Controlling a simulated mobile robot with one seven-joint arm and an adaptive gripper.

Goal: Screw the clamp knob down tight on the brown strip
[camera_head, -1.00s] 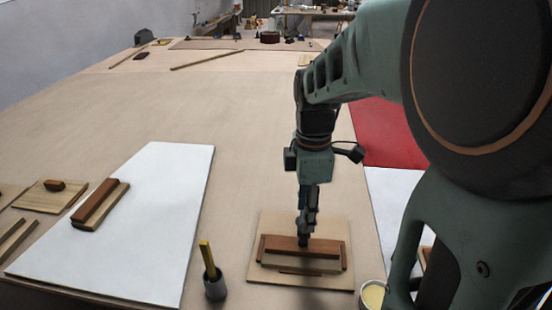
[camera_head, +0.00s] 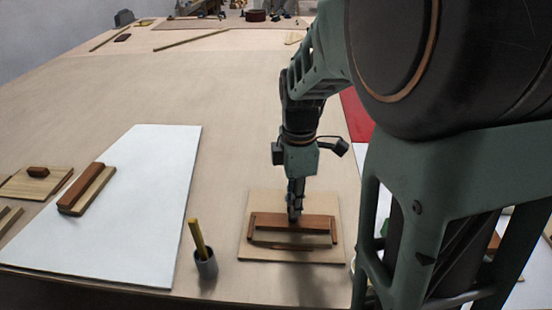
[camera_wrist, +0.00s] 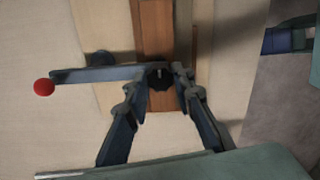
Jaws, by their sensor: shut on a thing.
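The brown strip (camera_head: 318,222) lies along a light wooden block on a square plywood board (camera_head: 262,203). It runs up the middle of the wrist view (camera_wrist: 155,28). My gripper (camera_head: 294,217) points straight down over the strip, near its middle. In the wrist view its fingers (camera_wrist: 160,79) are shut on a small dark clamp knob (camera_wrist: 159,71), one on each side. A blue-grey bar (camera_wrist: 95,74) with a red ball end (camera_wrist: 44,87) reaches left from near the knob. The clamp's lower part and the knob's contact with the strip are hidden.
A grey cup (camera_head: 206,266) with a yellow stick stands left of the board. A white sheet (camera_head: 150,190) farther left carries another brown-topped block (camera_head: 90,188). Bare tabletop lies behind the board. A red sheet (camera_head: 357,118) is at the right.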

